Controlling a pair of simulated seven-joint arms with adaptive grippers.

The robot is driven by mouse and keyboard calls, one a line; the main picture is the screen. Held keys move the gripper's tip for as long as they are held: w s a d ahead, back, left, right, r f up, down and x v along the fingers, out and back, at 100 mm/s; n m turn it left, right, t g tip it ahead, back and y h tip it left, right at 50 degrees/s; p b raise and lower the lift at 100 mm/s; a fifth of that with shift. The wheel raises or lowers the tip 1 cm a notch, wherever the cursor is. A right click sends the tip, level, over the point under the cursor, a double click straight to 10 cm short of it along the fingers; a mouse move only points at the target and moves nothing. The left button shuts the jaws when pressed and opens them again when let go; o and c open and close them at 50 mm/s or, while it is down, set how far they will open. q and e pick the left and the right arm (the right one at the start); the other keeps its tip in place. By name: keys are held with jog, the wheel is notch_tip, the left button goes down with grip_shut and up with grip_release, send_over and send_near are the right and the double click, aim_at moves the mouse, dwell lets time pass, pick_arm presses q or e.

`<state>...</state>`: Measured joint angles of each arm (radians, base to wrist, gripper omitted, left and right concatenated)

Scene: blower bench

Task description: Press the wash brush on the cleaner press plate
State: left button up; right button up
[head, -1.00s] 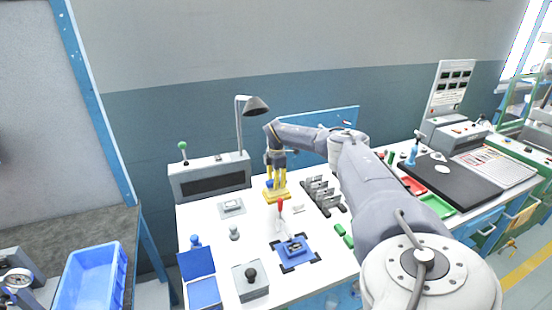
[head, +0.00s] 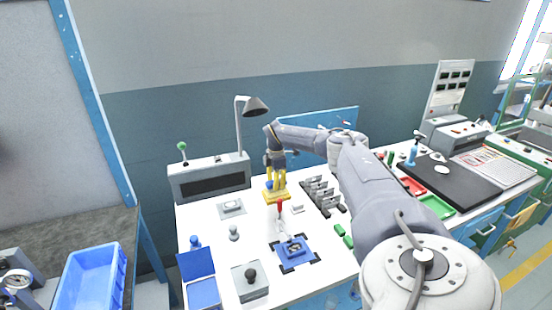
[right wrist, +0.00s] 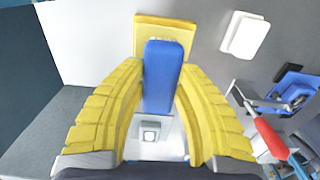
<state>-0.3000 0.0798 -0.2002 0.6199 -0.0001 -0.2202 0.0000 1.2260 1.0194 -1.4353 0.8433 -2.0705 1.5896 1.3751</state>
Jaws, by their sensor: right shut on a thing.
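My right gripper (head: 277,184) has yellow fingers and is shut on the wash brush, over the middle of the white bench. In the right wrist view, the brush's blue handle (right wrist: 160,75) stands between the fingers (right wrist: 161,110), with a flat yellow block (right wrist: 165,32) at its far end. In the head view the yellow block (head: 277,197) overlaps the red-handled clamp's top. A grey plate with a pale raised pad (head: 232,207), which looks like the press plate, lies left of the gripper; it also shows in the wrist view (right wrist: 149,131). My left gripper is out of view.
The red-handled clamp (head: 280,207) and blue fixture (head: 293,250) stand in front of the gripper. A small white block (head: 297,208) lies right of it, near a grey rack (head: 322,192). A lamp (head: 240,125) and grey box (head: 208,179) stand behind the pale-padded plate.

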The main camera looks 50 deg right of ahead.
jog(key=shift+f, duration=0.9)
dwell(0.8)
dwell(0.5)
jog(key=shift+r, duration=3.5)
